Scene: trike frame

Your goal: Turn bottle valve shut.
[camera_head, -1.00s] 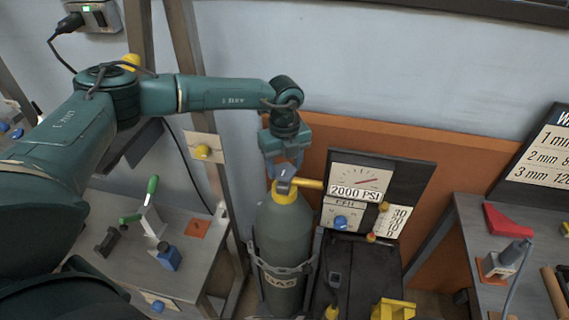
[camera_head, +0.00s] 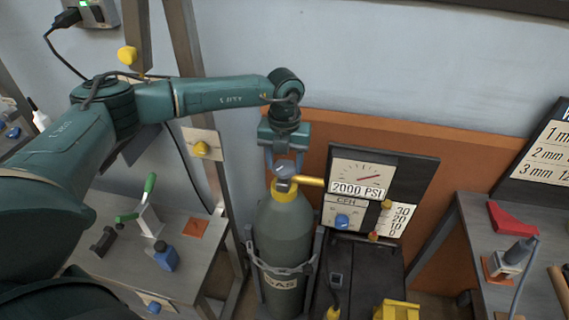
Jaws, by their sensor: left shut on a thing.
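The gas bottle (camera_head: 285,232) stands upright, dark green with a yellow collar (camera_head: 286,192) and a chain around its body. Its valve (camera_head: 283,173) is a grey-blue knob on top, with a yellow outlet running right to the gauge panel. My left gripper (camera_head: 284,163) comes down from above and is shut on the valve, one finger on each side. The pressure gauge (camera_head: 362,174) has a red needle and a plate reading 2000 PSI. My right gripper is not in view.
The gauge panel (camera_head: 414,180) stands close right of the bottle. A right table (camera_head: 470,222) holds a red block (camera_head: 508,218) and a torch (camera_head: 514,255). A post (camera_head: 200,110) rises left of the bottle.

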